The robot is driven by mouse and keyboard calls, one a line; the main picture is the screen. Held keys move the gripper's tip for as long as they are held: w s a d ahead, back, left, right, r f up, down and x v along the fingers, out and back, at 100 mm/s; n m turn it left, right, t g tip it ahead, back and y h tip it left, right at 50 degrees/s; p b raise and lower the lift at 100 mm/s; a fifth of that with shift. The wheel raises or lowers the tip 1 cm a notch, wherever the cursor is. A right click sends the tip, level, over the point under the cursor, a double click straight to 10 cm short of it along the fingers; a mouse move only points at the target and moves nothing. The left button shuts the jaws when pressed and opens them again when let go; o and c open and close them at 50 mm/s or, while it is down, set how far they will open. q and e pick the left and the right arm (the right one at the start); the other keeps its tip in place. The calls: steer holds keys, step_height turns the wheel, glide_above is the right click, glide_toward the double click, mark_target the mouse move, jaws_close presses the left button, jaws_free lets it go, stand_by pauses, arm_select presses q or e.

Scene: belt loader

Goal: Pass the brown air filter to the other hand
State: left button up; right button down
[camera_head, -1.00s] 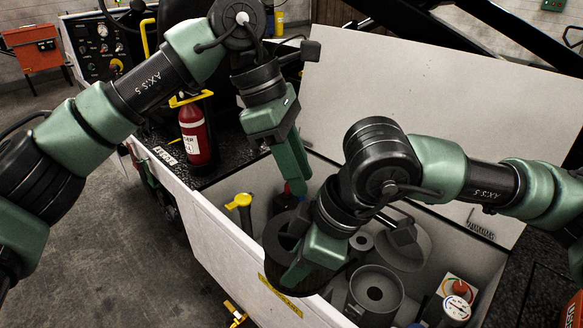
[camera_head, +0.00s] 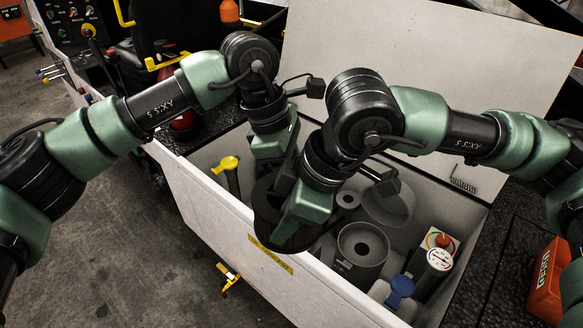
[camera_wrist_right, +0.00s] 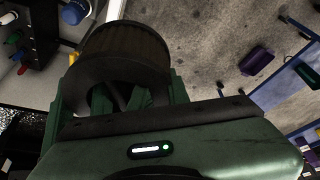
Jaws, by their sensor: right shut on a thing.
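The brown air filter (camera_wrist_right: 125,50) is a dark, ribbed cylinder with a flanged end, held in my right gripper (camera_wrist_right: 125,95) in the right wrist view. In the head view the filter (camera_head: 267,205) looks nearly black, over the bin's front wall, partly covered by my right gripper (camera_head: 298,222). My left gripper (camera_head: 275,165) points down just behind the filter. Its fingertips are partly hidden by my right arm, so I cannot tell its opening or whether it touches the filter.
An orange box (camera_head: 548,283) lies at the right.

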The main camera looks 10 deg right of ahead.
arm_select(q)
steer(key=shift+s+d+f, duration=0.1)
steer(key=shift+d+f, duration=0.1)
arm_select(e)
steer(key=shift+a+r, duration=0.3)
arm_select(q)
jaws_close()
arm_select(e)
steer(key=c, duration=1.3)
jaws_free()
steer(key=shift+s, duration=0.1)
arm_select(q)
steer(key=shift+r, duration=0.1)
